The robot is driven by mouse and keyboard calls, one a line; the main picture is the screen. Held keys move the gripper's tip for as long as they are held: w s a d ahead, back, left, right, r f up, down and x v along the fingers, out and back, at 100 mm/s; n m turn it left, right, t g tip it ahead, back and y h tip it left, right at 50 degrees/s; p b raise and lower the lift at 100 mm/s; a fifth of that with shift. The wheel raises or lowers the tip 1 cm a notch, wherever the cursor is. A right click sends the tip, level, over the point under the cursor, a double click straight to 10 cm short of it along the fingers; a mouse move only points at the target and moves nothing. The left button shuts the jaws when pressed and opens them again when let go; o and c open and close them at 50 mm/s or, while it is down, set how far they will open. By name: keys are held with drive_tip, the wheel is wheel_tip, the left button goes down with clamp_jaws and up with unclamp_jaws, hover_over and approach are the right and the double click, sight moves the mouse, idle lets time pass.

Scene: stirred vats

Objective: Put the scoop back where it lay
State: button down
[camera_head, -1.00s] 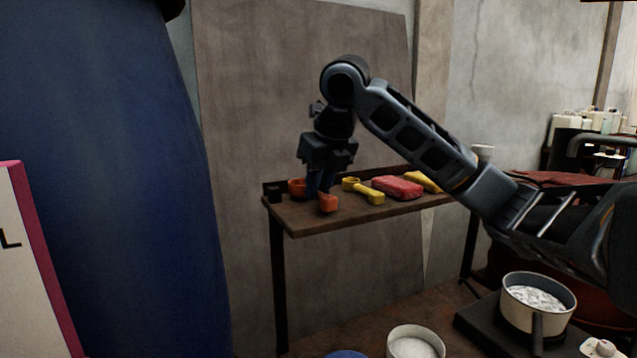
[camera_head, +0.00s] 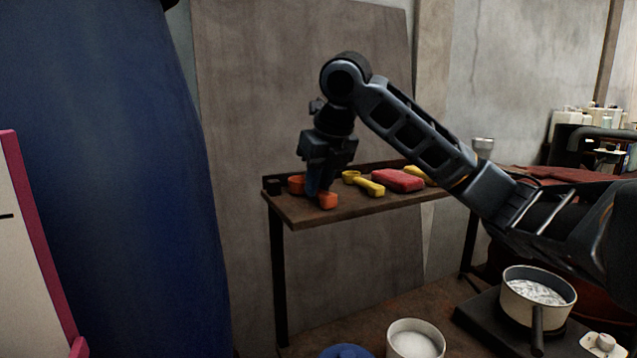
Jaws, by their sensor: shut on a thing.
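My gripper (camera_head: 316,190) points down at the left end of a wooden shelf table (camera_head: 300,214). It is shut on an orange scoop (camera_head: 328,201), whose two ends show on either side of the fingers. The scoop is at the height of the tabletop; I cannot tell whether it touches the wood. The fingers hide the middle of the scoop. A yellow scoop (camera_head: 370,187) lies on the table just to the right of my gripper.
A red block-like item (camera_head: 398,180) and a second yellow item (camera_head: 416,174) lie further right on the table. A large blue vat (camera_head: 110,180) fills the left. A pot (camera_head: 538,300) and a white tub (camera_head: 415,340) with pale contents stand low in front.

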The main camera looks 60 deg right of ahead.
drive_tip(key=c, duration=1)
unclamp_jaws()
drive_tip(key=shift+o, duration=0.2)
drive_tip(key=v, duration=0.7)
drive_tip(key=shift+s+a+r, duration=0.1)
drive_tip(key=shift+r, duration=0.25)
